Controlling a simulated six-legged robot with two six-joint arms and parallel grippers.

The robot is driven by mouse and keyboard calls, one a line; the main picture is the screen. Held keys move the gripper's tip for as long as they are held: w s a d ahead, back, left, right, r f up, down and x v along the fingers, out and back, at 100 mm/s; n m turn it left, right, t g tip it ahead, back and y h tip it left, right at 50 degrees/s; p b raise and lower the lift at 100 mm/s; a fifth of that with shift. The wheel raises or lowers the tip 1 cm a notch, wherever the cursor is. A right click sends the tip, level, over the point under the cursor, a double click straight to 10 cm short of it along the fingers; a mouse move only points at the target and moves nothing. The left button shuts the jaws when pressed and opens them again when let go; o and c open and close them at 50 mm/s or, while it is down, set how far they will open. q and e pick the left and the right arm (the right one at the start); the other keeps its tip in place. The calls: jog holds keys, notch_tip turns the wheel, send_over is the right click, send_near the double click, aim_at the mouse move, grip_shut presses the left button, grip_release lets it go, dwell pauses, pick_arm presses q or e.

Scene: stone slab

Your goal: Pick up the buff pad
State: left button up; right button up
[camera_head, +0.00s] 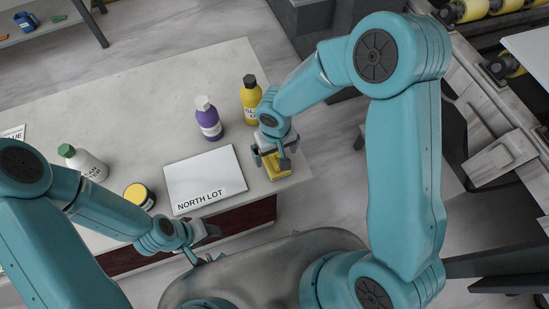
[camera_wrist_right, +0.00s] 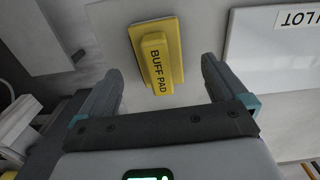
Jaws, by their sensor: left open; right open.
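The yellow buff pad (camera_head: 277,169) lies near the right front corner of the stone slab (camera_head: 110,100), partly hidden by my right gripper (camera_head: 271,160) in the head view. In the right wrist view the buff pad (camera_wrist_right: 172,76) shows a flat base with a raised grip lettered "BUFF PAD". My right gripper (camera_wrist_right: 161,72) is open there, with one finger on each side of the view and the pad between and beyond them. Nothing is held. My left gripper (camera_head: 207,246) is open and empty, low in front of the slab's front edge.
A white "NORTH LOT" board (camera_head: 205,175) lies left of the pad. A purple bottle (camera_head: 208,120) and a yellow bottle (camera_head: 251,98) stand behind. A yellow-lidded jar (camera_head: 138,196) and a white bottle (camera_head: 85,165) stand to the left. The slab's back left is clear.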

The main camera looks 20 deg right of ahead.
aim_at(275, 155)
jog(key=f, duration=0.5)
jog(key=shift+w+d+f+p, duration=0.1)
jog(key=shift+w+f+p, duration=0.2)
jog(key=shift+w+p, duration=0.05)
jog(key=c, duration=1.2)
